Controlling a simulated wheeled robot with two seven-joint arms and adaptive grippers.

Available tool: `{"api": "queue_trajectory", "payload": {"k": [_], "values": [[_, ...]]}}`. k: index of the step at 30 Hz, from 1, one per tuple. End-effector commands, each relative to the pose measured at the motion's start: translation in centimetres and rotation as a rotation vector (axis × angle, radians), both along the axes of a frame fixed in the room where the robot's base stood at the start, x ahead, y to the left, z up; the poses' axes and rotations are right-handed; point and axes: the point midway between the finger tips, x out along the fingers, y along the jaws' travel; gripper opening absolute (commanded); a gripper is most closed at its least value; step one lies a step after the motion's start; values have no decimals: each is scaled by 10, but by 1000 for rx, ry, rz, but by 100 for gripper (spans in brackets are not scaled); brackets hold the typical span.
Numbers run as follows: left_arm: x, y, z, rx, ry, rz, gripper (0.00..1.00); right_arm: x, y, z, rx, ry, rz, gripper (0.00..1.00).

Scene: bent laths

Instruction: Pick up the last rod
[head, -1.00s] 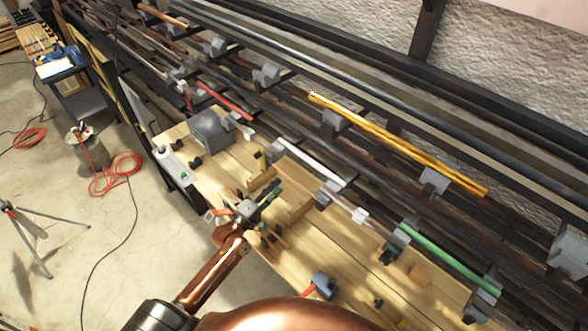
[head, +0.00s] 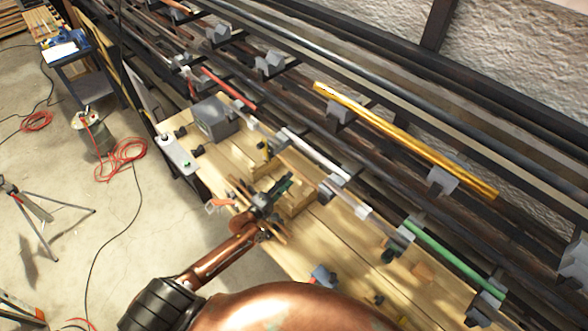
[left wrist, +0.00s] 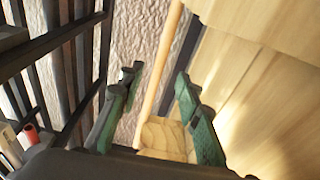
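My left gripper (head: 281,190) is over the wooden workbench, its dark green fingers pointing up and right. In the left wrist view the fingers (left wrist: 155,105) are open and apart. A slim pale wooden rod (left wrist: 167,50) shows between and beyond them, ending by a wooden block (left wrist: 163,138); I cannot tell whether a finger touches either. Coloured rods lie in grey holders along the back: yellow (head: 405,140), green (head: 455,259), white (head: 316,154) and red (head: 228,88). Which one is the last rod is not clear. My right gripper is out of view.
The workbench (head: 345,240) carries a grey box (head: 215,118), a blue-grey clamp (head: 323,275) and small wooden pieces. Dark rails and a rough wall stand behind it. Open floor with a tripod (head: 40,212) and a red cable coil (head: 120,160) lies left.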

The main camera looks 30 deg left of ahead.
Motion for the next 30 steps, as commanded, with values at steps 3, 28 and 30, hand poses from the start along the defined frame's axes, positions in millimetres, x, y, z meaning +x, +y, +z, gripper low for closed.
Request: {"api": "queue_trajectory", "payload": {"k": [3, 28, 30], "values": [[19, -5, 2, 0, -2, -2, 31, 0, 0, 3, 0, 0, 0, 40], [43, -10, 1, -1, -1, -2, 7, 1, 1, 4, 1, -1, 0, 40], [43, -9, 1, -1, 0, -1, 2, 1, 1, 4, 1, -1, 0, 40]]}}
